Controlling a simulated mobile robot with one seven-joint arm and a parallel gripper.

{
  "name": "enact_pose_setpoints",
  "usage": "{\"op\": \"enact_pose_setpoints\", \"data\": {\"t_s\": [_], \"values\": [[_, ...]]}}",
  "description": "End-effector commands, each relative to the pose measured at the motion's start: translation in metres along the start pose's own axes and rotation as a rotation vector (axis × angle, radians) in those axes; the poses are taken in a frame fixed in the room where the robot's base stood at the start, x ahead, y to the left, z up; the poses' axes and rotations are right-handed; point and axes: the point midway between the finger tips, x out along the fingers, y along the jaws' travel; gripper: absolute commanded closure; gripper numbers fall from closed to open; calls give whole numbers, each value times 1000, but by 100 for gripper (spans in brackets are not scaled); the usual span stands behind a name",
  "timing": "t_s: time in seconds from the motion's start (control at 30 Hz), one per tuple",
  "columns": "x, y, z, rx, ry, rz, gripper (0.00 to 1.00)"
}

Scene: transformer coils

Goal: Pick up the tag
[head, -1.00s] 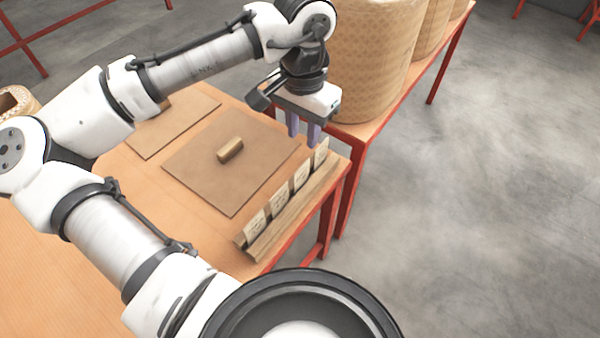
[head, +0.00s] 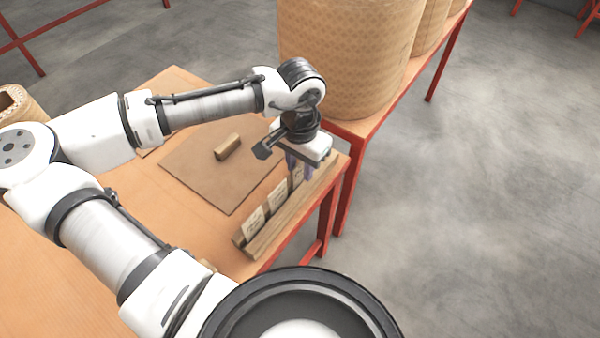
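Several cream tags with printed marks stand upright in a row in a slotted wooden rack along the table's right edge. The nearest tag (head: 253,222) and the second tag (head: 277,196) show clearly. A third tag (head: 297,176) is partly covered by my gripper (head: 300,174). The farthest tag is hidden behind my gripper. My gripper points down at the far half of the rack (head: 290,214), its two purple fingers low beside the third tag. The fingers look apart. I cannot tell whether they touch the tag.
A small wooden block (head: 227,147) lies on a brown board (head: 208,178) left of the rack. Large patterned coils (head: 345,60) stand on a red-framed table just behind my gripper. The near left of the wooden table (head: 60,275) is clear.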

Motion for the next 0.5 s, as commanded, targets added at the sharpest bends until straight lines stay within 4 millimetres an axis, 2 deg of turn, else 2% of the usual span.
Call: {"op": "enact_pose_setpoints", "data": {"t_s": [0.13, 0.33, 0.5], "values": [[0, 0, 0, 0, 0, 0, 74], [-1, 0, 0, 0, 0, -1, 100], [-1, 0, 0, 0, 0, -1, 100]]}}
